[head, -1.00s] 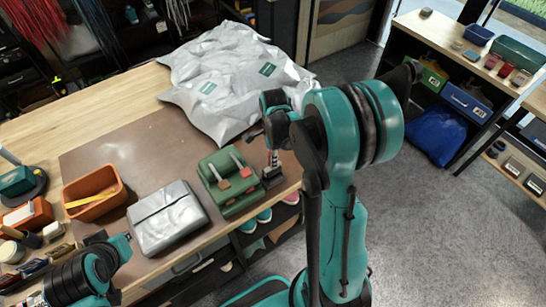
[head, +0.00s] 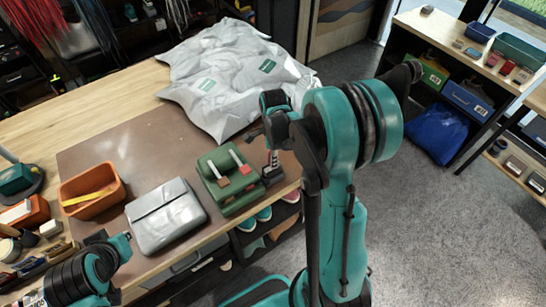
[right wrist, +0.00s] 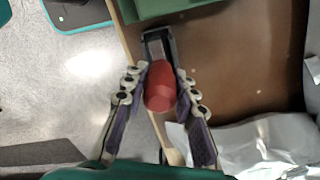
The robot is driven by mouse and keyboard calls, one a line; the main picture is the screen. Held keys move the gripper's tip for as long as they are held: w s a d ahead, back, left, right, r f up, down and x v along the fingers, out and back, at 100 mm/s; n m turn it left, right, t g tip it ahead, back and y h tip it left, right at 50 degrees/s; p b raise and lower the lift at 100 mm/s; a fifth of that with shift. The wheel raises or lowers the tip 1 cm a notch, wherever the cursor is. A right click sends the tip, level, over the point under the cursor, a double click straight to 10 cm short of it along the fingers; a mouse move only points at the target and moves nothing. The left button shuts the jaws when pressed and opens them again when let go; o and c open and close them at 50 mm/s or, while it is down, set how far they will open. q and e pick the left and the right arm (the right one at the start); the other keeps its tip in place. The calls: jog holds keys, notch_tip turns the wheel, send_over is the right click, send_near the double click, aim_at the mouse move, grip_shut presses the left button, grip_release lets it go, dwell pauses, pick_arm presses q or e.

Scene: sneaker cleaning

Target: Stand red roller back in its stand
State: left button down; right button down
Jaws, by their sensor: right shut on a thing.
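The red roller (right wrist: 160,86) is between the two fingertips of my right gripper (right wrist: 160,78), which is shut on it. Its red end faces the wrist camera. The dark stand (right wrist: 157,44) shows just beyond the roller in the right wrist view. In the head view the stand (head: 271,175) is at the table's right edge, beside the green box. My right gripper (head: 270,140) is above it, partly hidden by my own arm. I cannot tell how deep the roller sits in the stand. My left arm is at lower left; its fingers are not clear.
The green box (head: 222,192) holds two pale-handled tools close left of the stand. A grey case (head: 165,217) and orange tray (head: 90,205) lie further left. A crumpled silver bag (head: 235,75) lies behind. The brown mat (head: 130,150) has free room.

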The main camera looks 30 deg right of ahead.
jog(key=shift+f+b, duration=0.75)
jog(key=shift+f, duration=0.2)
jog(key=shift+f, duration=0.15)
jog(key=shift+f+b, duration=0.35)
jog(key=shift+b, duration=0.2)
jog(key=shift+w, duration=0.3)
dwell(0.3)
jog(key=c, duration=1.1)
grip_release()
notch_tip(320, 180, up, 12)
jog(key=shift+w+r, duration=0.1)
jog(key=shift+w, duration=0.05)
